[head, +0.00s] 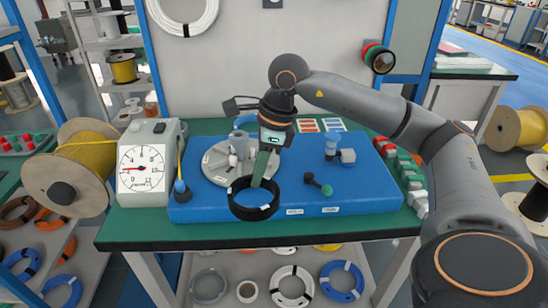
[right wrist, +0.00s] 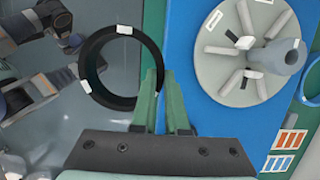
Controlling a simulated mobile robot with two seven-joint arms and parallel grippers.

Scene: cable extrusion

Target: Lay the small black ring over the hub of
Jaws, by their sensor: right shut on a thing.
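The small black ring (head: 253,213) is held over the front edge of the blue board, left of its middle. My right gripper (head: 264,180) is shut on the ring's wall, with its green fingers pointing down. In the right wrist view the ring (right wrist: 88,52) hangs to the left of the fingers (right wrist: 162,78), with white marks on its rim. The grey round plate (head: 207,175) with its upright grey hub (head: 240,146) is behind the ring. The wrist view shows the plate (right wrist: 215,75) and hub (right wrist: 284,60) to the right, apart from the ring. My left gripper is not in view.
A dial gauge (head: 143,171) and a yellow cable spool (head: 80,150) stand on the left. A small green-ended part (head: 318,184) and a grey-blue fitting (head: 340,154) are on the blue board (head: 360,195). Connectors (head: 405,170) line its right side.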

